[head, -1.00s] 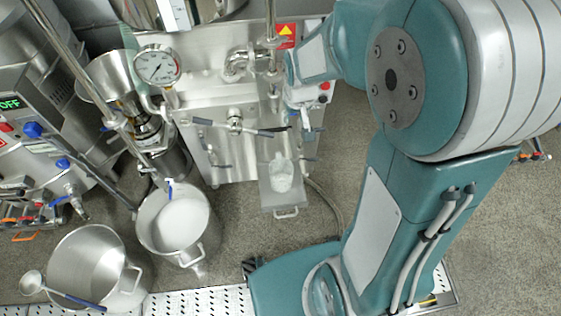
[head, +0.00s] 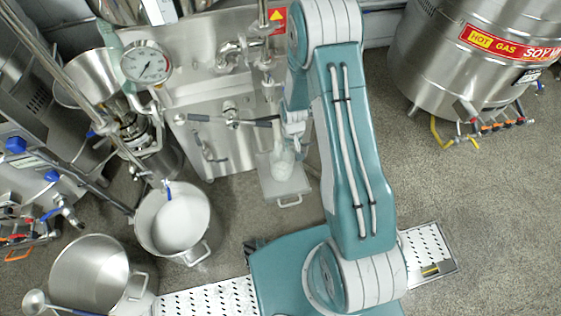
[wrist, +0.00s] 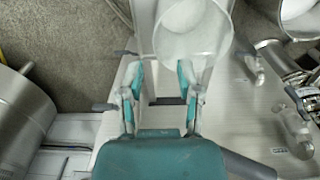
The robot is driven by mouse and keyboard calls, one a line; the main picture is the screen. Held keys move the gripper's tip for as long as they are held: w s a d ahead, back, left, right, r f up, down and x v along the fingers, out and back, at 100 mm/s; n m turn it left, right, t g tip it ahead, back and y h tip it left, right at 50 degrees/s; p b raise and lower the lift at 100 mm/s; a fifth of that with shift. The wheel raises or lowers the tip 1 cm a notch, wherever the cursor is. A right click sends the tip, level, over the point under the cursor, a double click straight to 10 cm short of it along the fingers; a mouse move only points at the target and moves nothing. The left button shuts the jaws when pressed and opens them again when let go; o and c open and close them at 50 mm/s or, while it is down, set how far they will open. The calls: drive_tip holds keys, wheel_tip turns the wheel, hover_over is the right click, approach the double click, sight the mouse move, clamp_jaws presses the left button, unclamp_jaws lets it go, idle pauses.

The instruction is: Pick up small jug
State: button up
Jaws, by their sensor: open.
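The small jug (head: 283,164) is translucent and whitish. It stands on a small steel shelf (head: 270,188) at the front of the steel machine. In the wrist view the jug (wrist: 194,32) shows its round rim just beyond my fingertips, a little to the right of their middle. My gripper (wrist: 160,72) is open, with one teal finger on each side and nothing between them. In the head view my gripper (head: 293,128) is just above the jug and partly hidden by my arm. Whether a finger touches the jug cannot be told.
A steel pot with white contents (head: 178,222) and another steel pot (head: 90,270) with a ladle (head: 36,302) stand at the lower left. A steel handle (head: 232,121) juts from the machine near the jug. A large tank (head: 470,60) is at the upper right. Floor between is clear.

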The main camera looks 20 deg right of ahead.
sight(292, 157)
drive_tip(key=f, duration=0.9)
drive_tip(key=shift+w+d+f, duration=0.15)
drive_tip(key=shift+w+d, duration=0.1)
drive_tip(key=shift+w, duration=0.05)
clamp_jaws()
